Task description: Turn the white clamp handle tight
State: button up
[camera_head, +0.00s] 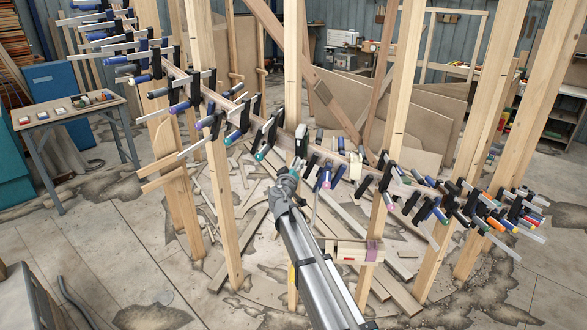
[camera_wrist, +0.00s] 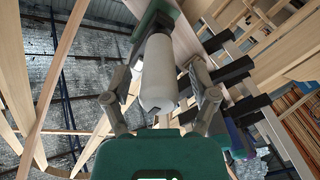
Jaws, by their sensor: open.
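The white clamp handle (camera_wrist: 158,72) shows large in the wrist view, hanging from a dark green clamp part (camera_wrist: 155,18). My gripper (camera_wrist: 160,80) is open, with one finger on each side of the handle. A gap shows between the left finger and the handle; the right finger is closer, and I cannot tell if it touches. In the head view my gripper (camera_head: 293,170) is up at the clamped curved stringer (camera_head: 327,157), near its middle. I cannot pick out the white handle for sure there.
Several clamps with dark bars and coloured handles line the stringer on both sides. Upright wooden posts (camera_head: 222,170) stand around it. A small table (camera_head: 70,113) stands at the left. Wood offcuts litter the floor under the stringer.

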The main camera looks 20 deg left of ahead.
jog(key=s+d, duration=0.2)
jog(key=s, duration=0.9)
jog(key=shift+s, duration=0.3)
jog(key=shift+s, duration=0.1)
jog(key=shift+s+d, duration=0.15)
jog(key=shift+s, duration=0.6)
jog(key=d+f+m+g+h, duration=0.2)
jog(key=d+f+g+h, duration=0.1)
jog(key=d, duration=0.8)
jog(key=w+d+f+m+g+h, duration=0.1)
jog(key=d+f+m+g+h, duration=0.2)
jog(key=d, duration=0.7)
jog(key=d+f+m+g+h, duration=0.2)
jog(key=d+f, duration=0.2)
jog(key=d, duration=0.7)
jog(key=s+d+f+g+y, duration=0.1)
jog(key=s+d+f+g, duration=0.2)
jog(key=s+d, duration=0.2)
jog(key=s+d+f+m+g+y, duration=0.1)
jog(key=s+d+f+g+y, duration=0.1)
jog(key=s+d, duration=0.4)
jog(key=s+d+f+m+g+y, duration=0.1)
jog(key=s+d+f+g, duration=0.2)
jog(key=s+d, duration=0.3)
jog(key=shift+s+d+f+g+y, duration=0.25)
jog(key=shift+f+g+y, duration=0.15)
jog(key=shift+g, duration=0.5)
